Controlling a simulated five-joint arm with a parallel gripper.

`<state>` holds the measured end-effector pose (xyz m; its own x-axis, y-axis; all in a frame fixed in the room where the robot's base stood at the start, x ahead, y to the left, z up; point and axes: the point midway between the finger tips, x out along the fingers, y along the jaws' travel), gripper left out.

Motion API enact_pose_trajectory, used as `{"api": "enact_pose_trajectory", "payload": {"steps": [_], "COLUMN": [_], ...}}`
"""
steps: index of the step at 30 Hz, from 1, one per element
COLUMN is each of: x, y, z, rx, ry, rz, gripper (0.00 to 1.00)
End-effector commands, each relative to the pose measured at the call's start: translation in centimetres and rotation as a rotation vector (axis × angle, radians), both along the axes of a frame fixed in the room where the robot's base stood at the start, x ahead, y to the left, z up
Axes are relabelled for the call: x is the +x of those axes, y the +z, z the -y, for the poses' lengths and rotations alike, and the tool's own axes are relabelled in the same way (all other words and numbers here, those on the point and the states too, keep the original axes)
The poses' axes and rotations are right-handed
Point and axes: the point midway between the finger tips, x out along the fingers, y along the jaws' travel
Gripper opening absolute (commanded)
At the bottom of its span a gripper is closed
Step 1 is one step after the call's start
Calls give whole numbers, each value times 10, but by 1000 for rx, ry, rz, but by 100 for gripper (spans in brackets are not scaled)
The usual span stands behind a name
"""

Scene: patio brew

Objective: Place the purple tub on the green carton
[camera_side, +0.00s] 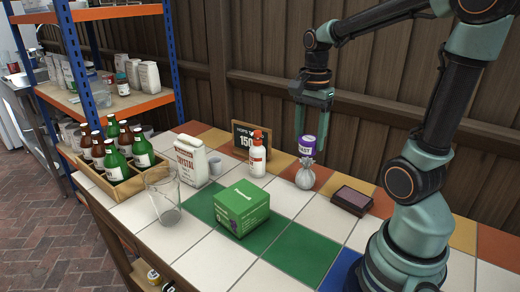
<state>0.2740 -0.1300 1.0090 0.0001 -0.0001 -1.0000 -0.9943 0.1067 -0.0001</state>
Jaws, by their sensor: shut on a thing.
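The purple tub (307,146) has a white label band and shows at the tips of my gripper (312,132). My gripper points straight down and is shut on the tub. The tub's lower part is hidden behind a small grey tied sack (305,177), so I cannot tell whether it touches the table. The green carton (242,208) is a closed box on the tiled table, nearer the camera and left of the tub. Its top is bare.
A glass pitcher (163,194) and bottle crate (112,186) are left. A dark box (351,200) lies right.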

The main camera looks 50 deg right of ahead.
Motion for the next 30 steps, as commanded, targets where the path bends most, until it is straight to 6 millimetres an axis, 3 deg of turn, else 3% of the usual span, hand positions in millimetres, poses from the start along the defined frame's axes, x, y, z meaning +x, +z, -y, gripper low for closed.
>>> {"api": "enact_pose_trajectory", "payload": {"steps": [5, 12, 20, 25, 30], "x": [33, 86, 113, 116, 115], "y": [24, 64, 88, 78, 39], "z": [-19, -70, -112, -119, -118], "rx": [-1, 0, 0, 0, 1], "ry": [60, 165, 230, 239, 238], "rz": [2, 1, 1, -4, -7], "gripper": [6, 6, 6, 6, 6]}}
